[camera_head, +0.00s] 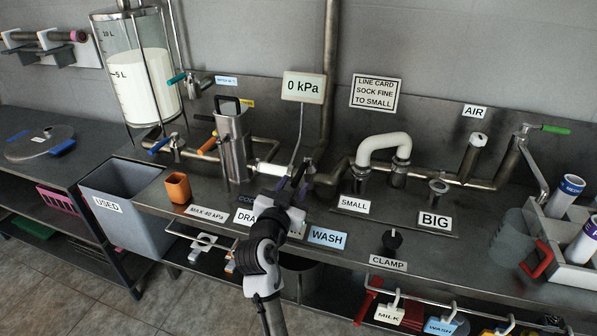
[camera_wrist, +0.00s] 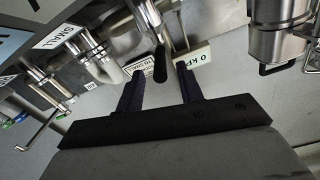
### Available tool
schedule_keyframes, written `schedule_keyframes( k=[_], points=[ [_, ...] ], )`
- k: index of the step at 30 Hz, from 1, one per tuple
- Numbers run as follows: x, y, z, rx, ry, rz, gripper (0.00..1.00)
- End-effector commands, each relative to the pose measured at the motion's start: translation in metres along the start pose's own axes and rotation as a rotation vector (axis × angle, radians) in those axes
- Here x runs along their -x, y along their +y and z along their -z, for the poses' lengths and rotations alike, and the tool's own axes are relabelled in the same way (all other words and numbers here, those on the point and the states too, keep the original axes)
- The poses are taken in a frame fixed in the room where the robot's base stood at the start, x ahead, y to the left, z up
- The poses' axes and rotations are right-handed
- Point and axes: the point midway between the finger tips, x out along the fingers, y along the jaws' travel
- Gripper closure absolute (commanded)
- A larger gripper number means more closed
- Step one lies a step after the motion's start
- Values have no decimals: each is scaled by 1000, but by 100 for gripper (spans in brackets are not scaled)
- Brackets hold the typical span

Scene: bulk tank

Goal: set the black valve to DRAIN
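The black valve's handle (camera_wrist: 160,65) shows in the wrist view as a dark, rounded lever at the end of a metal pipe fitting. It lies between the two dark fingers of my gripper (camera_wrist: 159,72), with a visible gap on each side. My gripper (camera_head: 293,181) is open, at the valve near the middle of the steel bench in the head view. There it hides most of the valve, so I cannot tell the handle's setting. The DRAIN label (camera_head: 243,217) is partly covered by my arm. The WASH label (camera_head: 327,237) is to its right.
A 0 kPa sign (camera_head: 304,87) stands behind my gripper. A steel jug (camera_head: 233,145) is left of it, and a white curved pipe (camera_head: 383,145) is right. An orange cup (camera_head: 177,187) and a black CLAMP knob (camera_head: 392,240) are near the bench front.

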Motion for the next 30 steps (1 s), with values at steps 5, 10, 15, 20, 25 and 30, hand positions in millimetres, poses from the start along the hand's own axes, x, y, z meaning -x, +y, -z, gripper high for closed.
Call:
schedule_keyframes(
  k=[5,10,15,20,25,30],
  points=[
    [-31,0,2,1,1,0,63],
    [-45,-1,1,1,0,2,63],
    [-48,-1,0,-1,0,3,63],
    [-48,-1,0,-1,0,2,63],
    [-48,-1,0,-1,0,2,84],
    [-48,-1,0,-1,0,2,100]
  ],
)
